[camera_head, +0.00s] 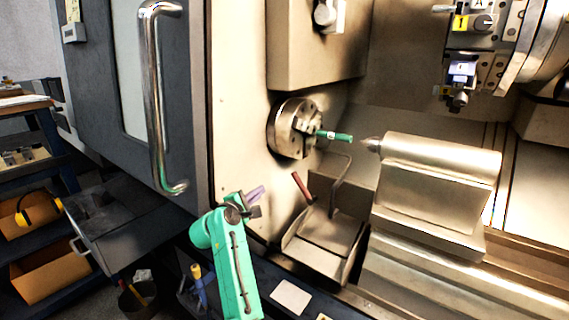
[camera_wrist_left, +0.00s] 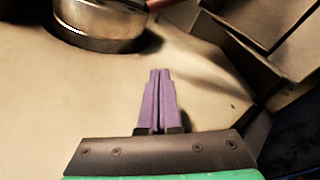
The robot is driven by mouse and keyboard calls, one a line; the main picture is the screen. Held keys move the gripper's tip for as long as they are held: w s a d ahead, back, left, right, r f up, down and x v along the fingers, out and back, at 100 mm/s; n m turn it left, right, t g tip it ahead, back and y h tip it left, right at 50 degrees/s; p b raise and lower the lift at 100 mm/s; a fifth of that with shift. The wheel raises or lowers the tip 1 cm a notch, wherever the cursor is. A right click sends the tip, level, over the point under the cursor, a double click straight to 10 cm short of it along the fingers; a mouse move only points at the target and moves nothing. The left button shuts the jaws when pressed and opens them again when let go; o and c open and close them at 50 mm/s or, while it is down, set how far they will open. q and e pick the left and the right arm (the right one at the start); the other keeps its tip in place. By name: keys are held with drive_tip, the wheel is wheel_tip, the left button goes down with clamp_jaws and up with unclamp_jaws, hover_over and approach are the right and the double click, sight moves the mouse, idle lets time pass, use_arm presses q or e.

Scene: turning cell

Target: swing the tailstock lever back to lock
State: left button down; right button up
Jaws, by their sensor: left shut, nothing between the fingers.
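The tailstock (camera_head: 440,175) is a bare-metal block on the bed, its pointed centre facing the chuck (camera_head: 290,128). A dark red handle (camera_head: 302,187) stands tilted at the left edge of the metal tray below the chuck; I cannot tell whether it is the tailstock lever. No other lever shows clearly on the tailstock. My left gripper (camera_head: 260,190), with purple fingers, is left of the red handle and apart from it. In the left wrist view its fingers (camera_wrist_left: 159,75) are together and empty, over a pale panel. My right gripper is out of view.
A green bar (camera_head: 333,135) sticks out of the chuck towards the tailstock. A bent pipe (camera_head: 342,180) rises beside the metal tray (camera_head: 325,240). The door handle (camera_head: 158,100) is at the left. An open drawer (camera_head: 125,225) is left of my arm. The tool turret (camera_head: 480,45) is upper right.

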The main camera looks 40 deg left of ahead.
sight(303, 186)
use_arm(q)
drive_tip(key=w+d+r+p, duration=0.2)
drive_tip(key=w, duration=0.7)
drive_tip(key=shift+w+t+h+p, duration=0.25)
drive_tip(key=shift+t+h+p, duration=0.05)
drive_tip(key=shift+h+p, duration=0.1)
drive_tip(key=shift+d+r, duration=0.1)
drive_tip(key=shift+r, duration=0.05)
drive_tip(key=shift+d+r+m, duration=0.15)
drive_tip(key=shift+r+m, duration=0.05)
drive_tip(key=shift+m, duration=0.2)
